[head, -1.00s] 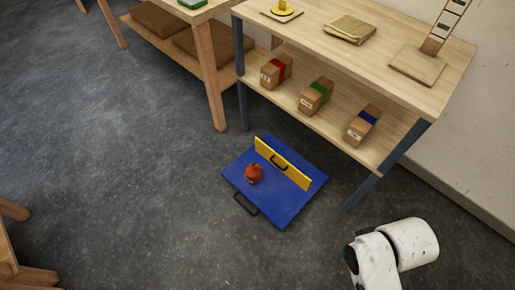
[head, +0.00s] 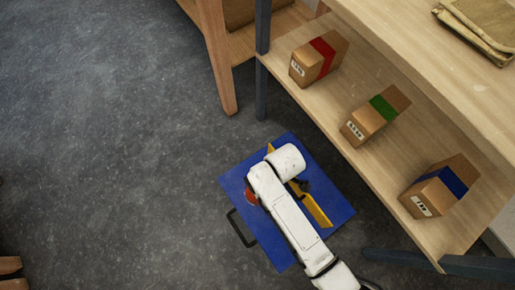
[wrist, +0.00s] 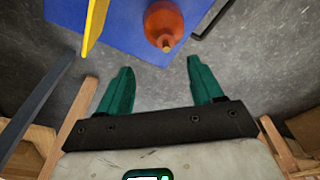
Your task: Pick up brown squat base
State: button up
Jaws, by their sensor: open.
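The brown squat base (wrist: 163,20) is a rounded reddish-brown piece with a short narrow tip. It sits on the blue tray (wrist: 125,35) in the wrist view, just ahead of the gap between my fingers. In the head view only a sliver of the base (head: 250,196) shows beside my white arm, which covers the rest. My gripper (wrist: 159,66) is open and empty, with two teal fingers apart and not touching the base. In the head view my fingers are hidden behind my arm.
The tray (head: 285,255) lies on the grey floor with a yellow upright divider (head: 318,208) and a black handle (head: 240,228). A wooden shelf (head: 345,75) at the right holds boxes with red, green and blue bands. Floor to the left is clear.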

jog(key=shift+n, duration=0.5)
jog(key=a+f+b, duration=0.1)
jog(key=f, duration=0.1)
jog(key=a+f+b, duration=0.1)
jog(key=f, duration=0.2)
jog(key=a+f, duration=0.1)
jog(key=f, duration=0.1)
jog(key=shift+f+b, duration=0.15)
jog(key=shift+b, duration=0.25)
jog(key=shift+w+a+f+b, duration=0.1)
jog(key=shift+a+f+b, duration=0.1)
jog(key=shift+f+b, duration=0.95)
jog(key=shift+a+f+b, duration=0.15)
jog(key=shift+f+b, duration=0.35)
jog(key=shift+f, duration=1.15)
grip_shut()
